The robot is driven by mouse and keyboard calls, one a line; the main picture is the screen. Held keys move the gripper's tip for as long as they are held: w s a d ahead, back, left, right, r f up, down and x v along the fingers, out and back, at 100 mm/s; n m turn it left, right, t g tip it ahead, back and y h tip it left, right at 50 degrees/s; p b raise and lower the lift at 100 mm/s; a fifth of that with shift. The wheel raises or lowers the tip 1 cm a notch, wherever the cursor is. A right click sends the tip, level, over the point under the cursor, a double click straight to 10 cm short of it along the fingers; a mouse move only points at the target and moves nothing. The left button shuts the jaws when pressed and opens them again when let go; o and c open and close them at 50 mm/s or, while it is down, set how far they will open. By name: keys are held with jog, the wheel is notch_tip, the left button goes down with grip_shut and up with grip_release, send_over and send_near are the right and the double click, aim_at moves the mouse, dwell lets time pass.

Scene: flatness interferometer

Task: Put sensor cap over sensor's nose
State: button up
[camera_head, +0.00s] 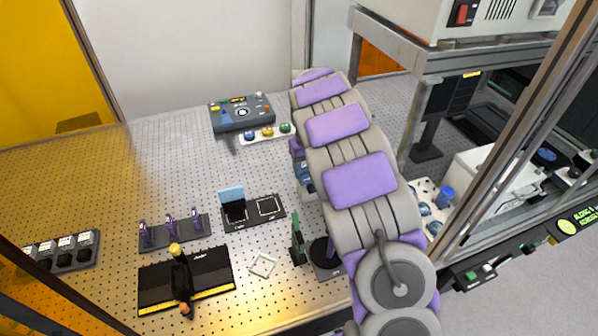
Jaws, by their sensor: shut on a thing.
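My large grey and purple arm (345,150) crosses the middle of the view and hides part of the perforated table. My gripper does not show; the arm blocks the view of it. No sensor nose or sensor cap can be told for certain. A blue and dark object (304,174) shows partly at the arm's left edge; I cannot tell what it is. A white strip (259,139) at the back carries small blue, yellow and green round pieces, which may be caps. A white holder with several blue round pieces (424,209) is partly hidden right of the arm.
A control box (242,113) stands at the back. A black case (215,266), a rack of purple tools (170,232), a black two-pad tray (268,208) and a green upright piece (297,240) stand in front. A metal frame (427,70) bounds the right. The table's left-back is clear.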

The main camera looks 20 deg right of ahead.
jog(key=d, duration=0.2)
jog(key=d+f, duration=0.1)
jog(key=shift+d+f, duration=0.15)
jog(key=shift+d, duration=0.2)
jog(key=shift+d+f, duration=0.2)
jog(key=shift+d, duration=0.05)
jog(key=shift+f+b, duration=0.3)
jog(key=a, duration=0.1)
jog(key=a+f, duration=0.1)
jog(key=shift+a+f+b, duration=0.3)
jog(key=shift+c, duration=0.8)
jog(key=shift+d+f, duration=0.15)
jog(key=shift+f, duration=0.45)
jog(key=shift+d+f, duration=0.4)
jog(key=shift+d, duration=0.1)
jog(key=shift+a, duration=0.35)
jog(key=o, duration=1.1)
jog(key=shift+d, duration=0.1)
jog(key=shift+o, duration=0.3)
jog(key=shift+d, duration=0.2)
jog(key=shift+r, duration=0.1)
